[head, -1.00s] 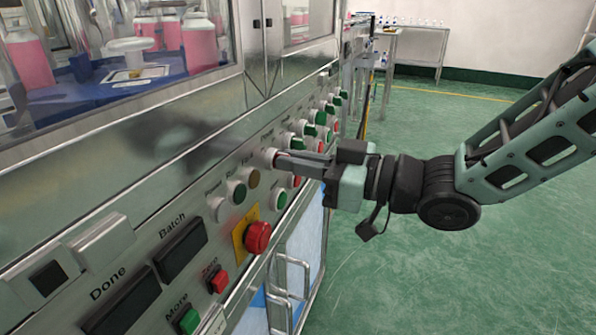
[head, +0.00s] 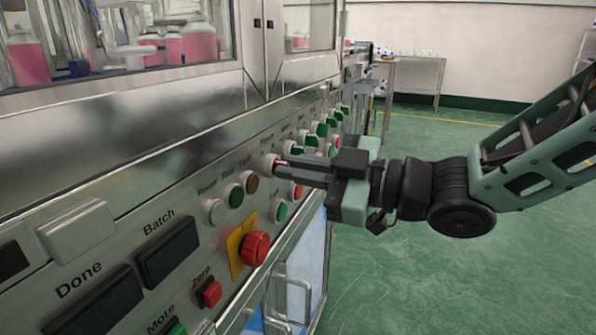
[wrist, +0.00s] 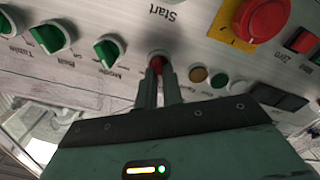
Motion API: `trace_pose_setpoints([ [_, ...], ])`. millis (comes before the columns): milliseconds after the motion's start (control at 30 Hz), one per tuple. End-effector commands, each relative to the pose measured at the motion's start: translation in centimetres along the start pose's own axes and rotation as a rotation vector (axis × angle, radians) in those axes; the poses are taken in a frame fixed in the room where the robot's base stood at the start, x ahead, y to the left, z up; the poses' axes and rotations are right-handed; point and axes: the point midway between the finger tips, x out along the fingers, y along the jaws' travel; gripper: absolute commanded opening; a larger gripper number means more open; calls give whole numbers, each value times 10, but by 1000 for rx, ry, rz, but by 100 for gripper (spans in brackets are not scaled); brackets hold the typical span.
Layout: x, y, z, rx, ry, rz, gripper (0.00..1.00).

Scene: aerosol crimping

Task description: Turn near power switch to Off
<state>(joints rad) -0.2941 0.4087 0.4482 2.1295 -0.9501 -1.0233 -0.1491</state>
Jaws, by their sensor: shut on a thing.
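The near power switch (wrist: 156,54) is a red knob in a pale round collar on the sloping metal panel. Its collar (head: 268,160) also shows in the head view, below a "Power" label. My gripper (wrist: 159,70) is shut on the red knob, with one fingertip on each side. In the head view my gripper (head: 284,166) reaches in from the right, and its fingers mostly hide the knob. The knob's exact angle and position marks cannot be read.
White, green and brown round lamps (head: 235,195) sit left of the switch. A red emergency button (head: 255,248) on a yellow plate is lower left. Several green-handled switches (wrist: 107,50) are close by along the panel. Green floor (head: 440,280) at right is clear.

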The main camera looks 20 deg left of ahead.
Motion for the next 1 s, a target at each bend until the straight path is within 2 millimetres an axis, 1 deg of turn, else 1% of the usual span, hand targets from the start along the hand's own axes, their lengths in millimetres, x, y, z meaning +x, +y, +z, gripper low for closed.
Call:
trace_pose_setpoints([
  [300,0,0,0,-3,-1,-1,0],
  [333,0,0,0,-3,-1,-1,17],
  [367,0,0,0,-3,-1,-1,25],
  [400,0,0,0,-3,-1,-1,30],
  [667,-1,0,0,-2,-1,-1,30],
  [767,-5,1,0,-2,-1,1,30],
  [867,-18,2,-1,-3,-3,1,30],
  [967,-37,2,-1,-2,-4,3,30],
  [1000,-47,2,-1,-2,-4,2,30],
])
